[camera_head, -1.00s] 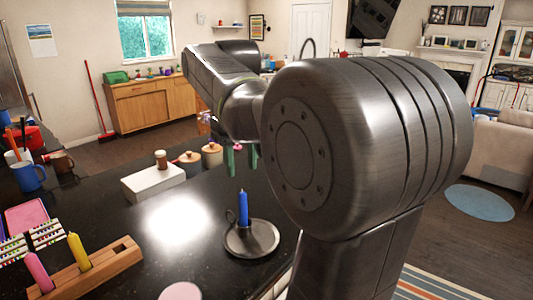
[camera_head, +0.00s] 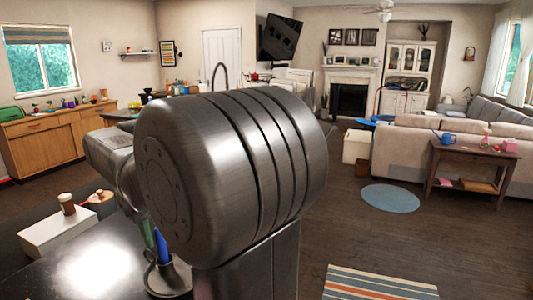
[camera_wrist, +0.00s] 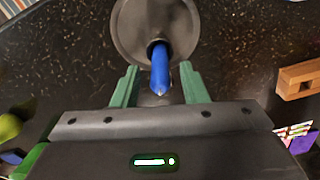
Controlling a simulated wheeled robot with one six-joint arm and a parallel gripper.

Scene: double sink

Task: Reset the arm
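My gripper (camera_wrist: 159,68) shows two green fingers in the wrist view, spread apart with a gap between them. A blue candle (camera_wrist: 160,78) lies between the fingers in that view and seems to touch neither. It stands in a round grey metal candle holder (camera_wrist: 128,28). In the head view, the blue candle (camera_head: 161,248) and its holder (camera_head: 170,279) show just left of my arm, which hides part of them. One green finger (camera_head: 148,234) shows beside the candle there; the rest of my gripper is hidden.
A wooden block (camera_wrist: 298,80) lies right in the wrist view. Open floor (camera_head: 340,225) with a blue rug (camera_head: 391,198) lies to the right.

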